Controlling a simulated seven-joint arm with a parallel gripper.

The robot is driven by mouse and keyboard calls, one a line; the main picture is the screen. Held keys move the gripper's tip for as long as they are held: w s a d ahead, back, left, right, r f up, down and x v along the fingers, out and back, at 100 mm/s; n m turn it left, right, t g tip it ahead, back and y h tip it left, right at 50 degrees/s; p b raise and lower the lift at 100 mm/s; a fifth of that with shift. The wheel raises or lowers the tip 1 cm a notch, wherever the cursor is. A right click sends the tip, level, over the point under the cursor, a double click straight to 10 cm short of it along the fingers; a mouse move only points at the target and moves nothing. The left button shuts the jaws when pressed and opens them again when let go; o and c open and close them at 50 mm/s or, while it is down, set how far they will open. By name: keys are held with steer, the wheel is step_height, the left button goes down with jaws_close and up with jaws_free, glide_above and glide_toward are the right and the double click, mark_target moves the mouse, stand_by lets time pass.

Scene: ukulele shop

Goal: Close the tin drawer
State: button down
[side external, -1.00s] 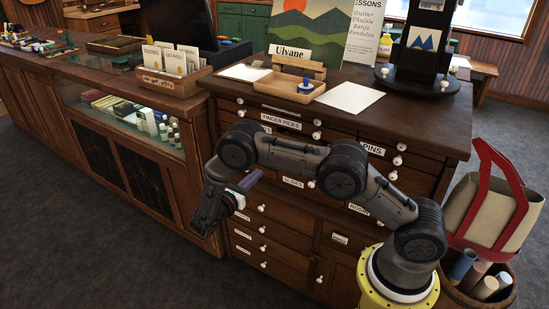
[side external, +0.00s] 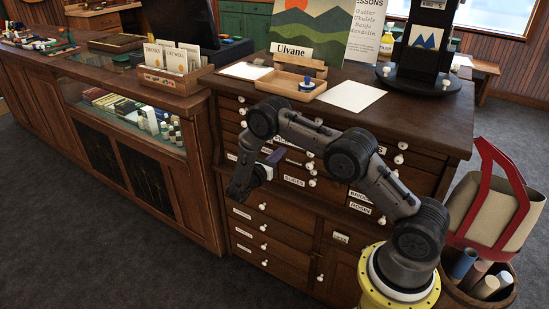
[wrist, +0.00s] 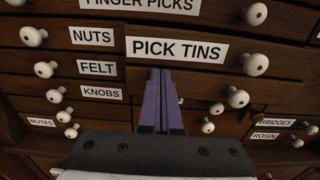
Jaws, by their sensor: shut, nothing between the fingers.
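The tin drawer (wrist: 200,72), labelled PICK TINS, fills the middle of the wrist view. Its front looks larger and nearer than the drawers left of it, so it appears to stand out from the cabinet. A white knob (wrist: 255,63) is on its right side. My gripper (wrist: 160,72) is shut and empty, its purple fingers pointing at the drawer front just below the label. I cannot tell whether the tips touch it. In the side view, my gripper (side external: 276,157) is in front of the cabinet, and my arm hides most of this drawer.
Smaller drawers labelled NUTS, FELT (wrist: 97,68) and KNOBS are to the left. The FINGER PICKS drawer (wrist: 140,8) is above. The wooden counter (side external: 420,125) overhangs the drawers. A basket with rolled tubes (side external: 485,285) stands at right. Open carpet lies in front.

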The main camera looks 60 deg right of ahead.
mark_target(286, 146)
steer(key=shift+d, duration=0.1)
steer(key=shift+d, duration=2.4)
steer(key=shift+w, duration=0.1)
